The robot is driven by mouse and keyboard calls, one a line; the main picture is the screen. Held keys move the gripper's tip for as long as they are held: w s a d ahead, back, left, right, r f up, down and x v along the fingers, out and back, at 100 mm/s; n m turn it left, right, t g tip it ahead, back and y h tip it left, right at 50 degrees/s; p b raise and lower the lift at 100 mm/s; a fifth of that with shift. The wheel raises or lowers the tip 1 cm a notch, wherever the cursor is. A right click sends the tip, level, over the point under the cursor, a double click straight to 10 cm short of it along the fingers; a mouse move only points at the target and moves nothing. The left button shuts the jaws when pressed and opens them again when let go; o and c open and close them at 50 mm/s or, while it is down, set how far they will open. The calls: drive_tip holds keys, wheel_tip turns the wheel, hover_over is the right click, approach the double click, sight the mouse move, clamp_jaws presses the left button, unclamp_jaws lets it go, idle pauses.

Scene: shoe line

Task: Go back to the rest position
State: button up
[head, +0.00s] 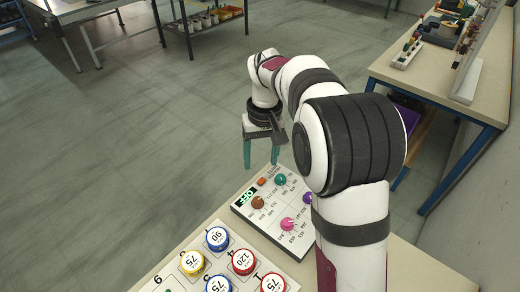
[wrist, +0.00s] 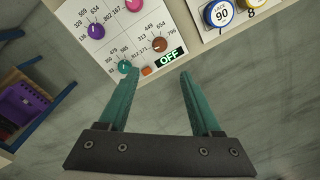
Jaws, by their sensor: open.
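My gripper (head: 260,166) hangs past the far edge of the near workbench, beyond the white panel with knobs (head: 246,211). Its two teal fingers are apart with nothing between them. In the wrist view my gripper (wrist: 153,76) is also open and empty, its fingertips close to the panel's edge in the picture. The panel (wrist: 110,48) carries teal, brown, purple and pink knobs and a small display (wrist: 169,57) reading OFF. Part of the panel is hidden behind my arm in the head view.
A white board with numbered, coloured round tins (head: 218,238) lies left of the panel on the bench (head: 432,270). A second bench (head: 425,92) with tools stands at the right. A table and shelf stand at the back left. The grey floor (head: 120,130) between is clear.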

drive_tip(key=s+d+r+m, duration=0.1)
drive_tip(key=s+r+m, duration=0.15)
drive_tip(key=s, duration=0.65)
drive_tip(key=s+d+r+m, duration=0.1)
drive_tip(key=s+r+m, duration=0.15)
drive_tip(key=s, duration=0.55)
drive_tip(key=s+f+m+y, duration=0.1)
drive_tip(key=s+f+m, duration=0.1)
drive_tip(key=s, duration=1.1)
drive_tip(key=shift+s+d+f, duration=0.15)
drive_tip(key=shift+s+f, duration=0.2)
drive_tip(key=shift+f, duration=0.2)
